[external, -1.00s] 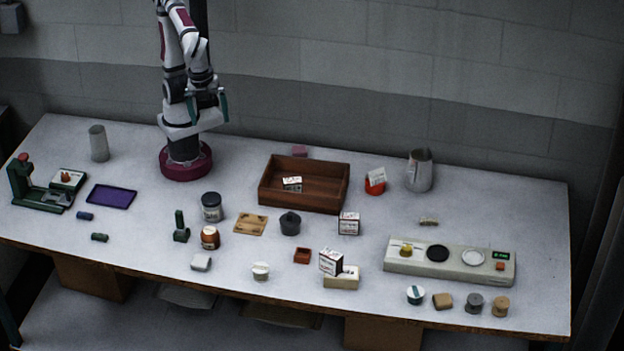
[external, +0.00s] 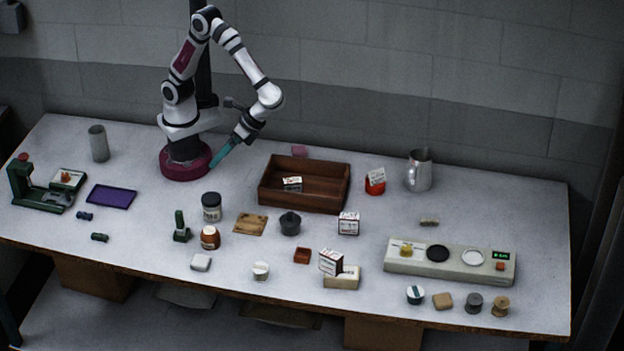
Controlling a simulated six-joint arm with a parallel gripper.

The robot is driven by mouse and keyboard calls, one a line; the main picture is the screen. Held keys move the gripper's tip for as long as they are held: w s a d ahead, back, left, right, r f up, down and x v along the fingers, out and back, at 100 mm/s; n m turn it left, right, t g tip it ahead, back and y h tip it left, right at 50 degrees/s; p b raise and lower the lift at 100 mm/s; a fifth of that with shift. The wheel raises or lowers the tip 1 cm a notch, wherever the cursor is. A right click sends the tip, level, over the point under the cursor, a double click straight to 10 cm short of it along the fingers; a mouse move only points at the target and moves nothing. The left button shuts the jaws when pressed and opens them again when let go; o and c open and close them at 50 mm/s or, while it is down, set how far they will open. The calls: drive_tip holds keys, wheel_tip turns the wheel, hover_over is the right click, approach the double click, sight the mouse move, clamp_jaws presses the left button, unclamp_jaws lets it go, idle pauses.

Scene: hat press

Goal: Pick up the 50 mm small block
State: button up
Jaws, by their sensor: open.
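My gripper (external: 216,164) has teal fingers and hangs low, pointing down and left, beside my arm's base at the back left of the table. It is open and holds nothing. Several small block-like things stand on the table, and I cannot tell which is the 50 mm one. A small red-brown box-like piece (external: 302,256) lies front of the middle. My gripper is well apart from all of them.
A wooden tray (external: 270,197) holding a small white box stands right of my gripper. A dark jar (external: 211,207), a brown jar (external: 210,238) and a green stand (external: 181,228) stand in front. A long panel (external: 400,265) lies at the right. The table between my base and the jars is clear.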

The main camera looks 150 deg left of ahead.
sight(216, 236)
drive_tip(key=w+a+f+n+t+h, duration=0.1)
drive_tip(key=w+a+f+n+h, duration=0.1)
drive_tip(key=w+f+n, duration=0.1)
drive_tip(key=w+a+f+n+t+h, duration=0.1)
drive_tip(key=w+f+n+h, duration=0.1)
drive_tip(key=w+f+n, duration=0.1)
drive_tip(key=w+a+f+n+t+h, duration=0.1)
drive_tip(key=w+a+f+n+h, duration=0.1)
drive_tip(key=f, duration=0.4)
drive_tip(key=shift+w+a+f+n+t+h, duration=0.1)
drive_tip(key=shift+w+a+n+t+h, duration=0.15)
drive_tip(key=shift+n, duration=0.35)
drive_tip(key=shift+w+a+n+t+h, duration=0.15)
drive_tip(key=shift+w+n, duration=0.15)
drive_tip(key=shift+n, duration=0.3)
drive_tip(key=x, duration=1.6)
drive_tip(key=shift+w+f, duration=0.1)
drive_tip(key=shift+w, duration=0.3)
drive_tip(key=c, duration=1.4)
